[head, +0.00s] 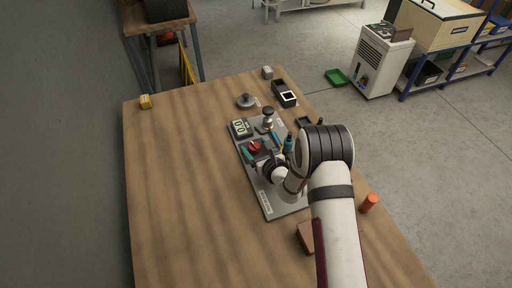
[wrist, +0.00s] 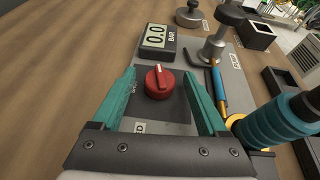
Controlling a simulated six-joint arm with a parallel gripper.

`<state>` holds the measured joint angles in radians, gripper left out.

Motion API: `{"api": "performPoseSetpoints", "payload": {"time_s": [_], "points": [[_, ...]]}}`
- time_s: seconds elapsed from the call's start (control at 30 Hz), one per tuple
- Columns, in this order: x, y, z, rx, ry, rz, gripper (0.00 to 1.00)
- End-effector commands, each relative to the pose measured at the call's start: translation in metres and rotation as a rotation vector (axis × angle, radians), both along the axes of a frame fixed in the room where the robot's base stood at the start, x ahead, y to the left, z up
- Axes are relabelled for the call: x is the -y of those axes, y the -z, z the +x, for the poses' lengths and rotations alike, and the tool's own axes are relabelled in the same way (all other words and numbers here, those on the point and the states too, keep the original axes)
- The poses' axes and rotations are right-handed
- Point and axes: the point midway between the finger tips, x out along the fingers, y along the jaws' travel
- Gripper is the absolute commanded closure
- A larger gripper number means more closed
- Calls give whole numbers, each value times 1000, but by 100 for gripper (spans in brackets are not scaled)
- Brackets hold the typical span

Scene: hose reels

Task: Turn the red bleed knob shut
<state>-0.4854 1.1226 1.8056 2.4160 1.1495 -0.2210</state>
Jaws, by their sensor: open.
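The red bleed knob (wrist: 159,82) sits on a dark plate on the grey panel, with a pale pointer line across its top. It also shows in the head view (head: 254,147), just beyond my gripper. My gripper (wrist: 166,88) is open, its two teal fingers on either side of the knob with gaps to both. I cannot tell how deep the fingertips reach around it. A label (wrist: 139,128) near the gripper's base is partly hidden. The gauge (wrist: 157,40) behind the knob reads 0.0 BAR.
The grey panel (head: 286,205) lies on a wooden table. A metal post fitting (wrist: 222,35) and a teal-blue cylindrical fitting (wrist: 280,122) stand right of the knob. A blue-and-orange hose piece (wrist: 218,88) lies between. An orange cylinder (head: 369,203) stands at right.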

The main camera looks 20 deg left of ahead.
Motion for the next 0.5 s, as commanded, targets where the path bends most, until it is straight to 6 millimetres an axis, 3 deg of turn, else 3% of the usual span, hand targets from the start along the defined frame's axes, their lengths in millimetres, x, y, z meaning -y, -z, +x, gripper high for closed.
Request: {"api": "performPoseSetpoints", "payload": {"time_s": [0.17,0.5], "points": [[0,0,0,0,0,0,25],[0,0,0,0,0,0,86]]}}
